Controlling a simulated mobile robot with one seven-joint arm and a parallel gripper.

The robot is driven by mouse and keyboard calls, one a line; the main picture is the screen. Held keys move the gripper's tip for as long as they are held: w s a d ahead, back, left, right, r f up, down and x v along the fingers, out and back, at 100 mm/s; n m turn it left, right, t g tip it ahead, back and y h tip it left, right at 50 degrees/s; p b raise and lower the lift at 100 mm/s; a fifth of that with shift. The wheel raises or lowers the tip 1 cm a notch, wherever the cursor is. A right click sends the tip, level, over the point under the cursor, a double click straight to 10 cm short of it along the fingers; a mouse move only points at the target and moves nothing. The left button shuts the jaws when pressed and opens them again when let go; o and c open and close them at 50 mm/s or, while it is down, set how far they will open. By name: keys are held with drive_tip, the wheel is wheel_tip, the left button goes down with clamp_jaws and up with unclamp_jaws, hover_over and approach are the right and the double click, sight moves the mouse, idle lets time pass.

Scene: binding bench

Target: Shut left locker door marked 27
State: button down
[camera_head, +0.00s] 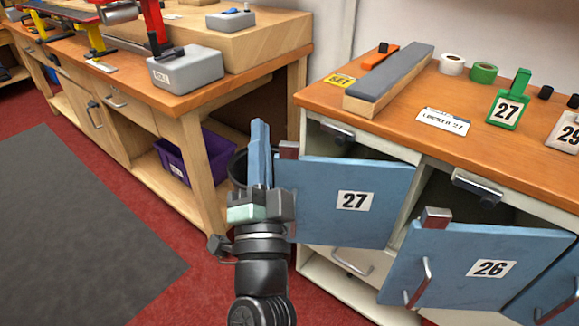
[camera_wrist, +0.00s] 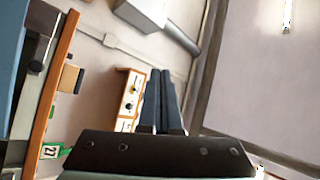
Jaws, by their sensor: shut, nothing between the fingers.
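The blue locker door marked 27 (camera_head: 353,225) hangs ajar at the left end of the white cabinet. A dark gap into the locker (camera_head: 365,145) shows above it. Its right edge is near the cabinet's middle post, and its left edge stands out toward me. My gripper (camera_head: 259,123) is shut and empty, fingers pointing up, just left of the door's left edge. Whether it touches the door I cannot tell. In the wrist view the closed fingers (camera_wrist: 160,74) point at the wall. The door's handle is not visible; my gripper may hide it.
Door 26 (camera_head: 480,262) also stands open at the right, its handle toward me. The cabinet top (camera_head: 400,120) holds a "Locker 27" card (camera_head: 443,121), a green 27 stand (camera_head: 508,105) and tape rolls. A wooden bench with a purple crate (camera_head: 190,160) stands left. Grey mat (camera_head: 80,240) is clear.

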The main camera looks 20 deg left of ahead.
drive_tip(key=s+d+f+m+g+h+p, duration=0.1)
drive_tip(key=s+f+m+g+h, duration=0.2)
drive_tip(key=f, duration=0.8)
drive_tip(key=s+f+m+g+h+p, duration=0.15)
drive_tip(key=f+m, duration=0.45)
drive_tip(key=f, duration=0.6)
drive_tip(key=d+b+x, duration=0.1)
drive_tip(key=b+x, duration=0.1)
drive_tip(key=x, duration=1.2)
drive_tip(key=shift+w+r+b, duration=0.35)
drive_tip(key=shift+r+b, duration=0.05)
drive_tip(key=shift+r, duration=0.1)
drive_tip(key=shift+a+h, duration=0.15)
drive_tip(key=shift+h, duration=0.1)
